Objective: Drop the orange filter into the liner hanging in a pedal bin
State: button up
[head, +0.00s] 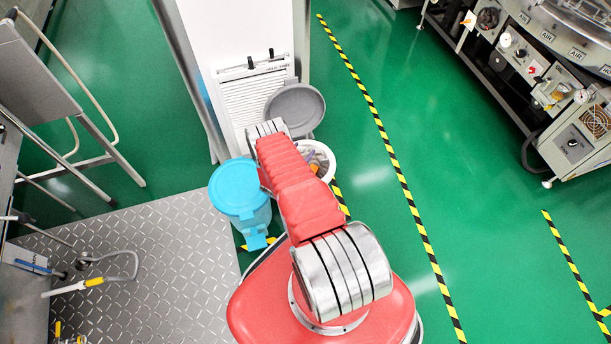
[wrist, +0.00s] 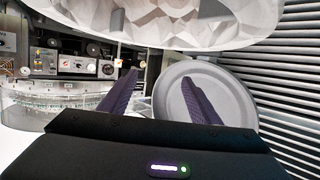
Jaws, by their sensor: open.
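The white pedal bin (head: 330,165) stands behind my red arm, its round grey lid (head: 294,106) raised. A pale liner (head: 322,152) lines its opening, and in the wrist view a crumpled white liner (wrist: 165,22) fills the top. A small orange patch (head: 315,169) shows in the bin opening, probably the orange filter; my arm hides part of the opening. My gripper (wrist: 159,76) has two dark purple fingers, apart with nothing between them. It is at the bin, with the lid (wrist: 205,100) behind the right finger. I cannot tell its exact height over the liner.
A blue lidded bin (head: 239,190) stands just left of the white one. A white louvred panel (head: 255,92) is behind them. A metal floor plate (head: 150,250) and bench are at left. Green floor is free at right, up to the washer (head: 560,90).

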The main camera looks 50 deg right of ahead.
jog(key=v, duration=1.3)
jog(key=shift+a, duration=0.35)
jog(key=shift+s+r, duration=0.1)
